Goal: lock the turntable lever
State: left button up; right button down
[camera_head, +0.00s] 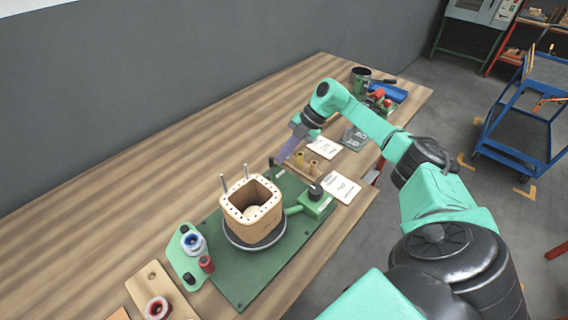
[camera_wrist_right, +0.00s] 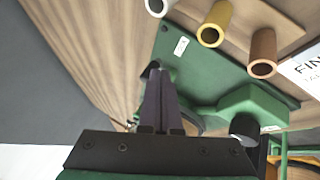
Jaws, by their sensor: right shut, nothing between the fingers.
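The turntable (camera_head: 256,243) is a dark disc on a green base plate (camera_head: 238,285). A tan square coil former with holes in its rim (camera_head: 235,212) stands upright on it. A small dark lever-like piece (camera_head: 278,171) stands at the plate's far end; a dark piece also shows in the right wrist view (camera_wrist_right: 151,70). My right gripper (camera_head: 277,161) is shut and empty, its fingertips beside that piece; I cannot tell whether they touch. The fingers (camera_wrist_right: 158,78) point at the plate's edge in the right wrist view. Whether the lever is locked cannot be told. My left gripper is not in view.
A green block with a black knob (camera_head: 315,190) sits at the plate's right side. Several coloured tubes (camera_wrist_right: 213,25) stand near the fingers. Wire spools (camera_head: 193,243) stand at the near left. Printed cards (camera_head: 341,188) lie at right. The table's left side is clear.

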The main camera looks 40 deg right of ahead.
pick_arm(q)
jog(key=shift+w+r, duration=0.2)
pick_arm(e)
jog(key=shift+w+r, duration=0.1)
jog(key=shift+w, duration=0.05)
dwell(0.4)
jog(key=shift+s+d+p, duration=0.2)
jog(key=shift+d+p, duration=0.1)
jog(key=s+d, duration=0.2)
jog(key=shift+d+r, duration=0.1)
jog(key=shift+d, duration=0.25)
pick_arm(q)
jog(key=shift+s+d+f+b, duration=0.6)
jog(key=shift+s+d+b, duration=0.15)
jog(key=shift+b, duration=0.05)
pick_arm(e)
jog(key=v, duration=0.9)
jog(key=shift+w+d+r, duration=0.2)
jog(key=shift+d, duration=0.15)
jog(key=shift+w+a, duration=0.1)
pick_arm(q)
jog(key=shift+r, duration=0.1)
pick_arm(e)
jog(key=shift+r, duration=0.1)
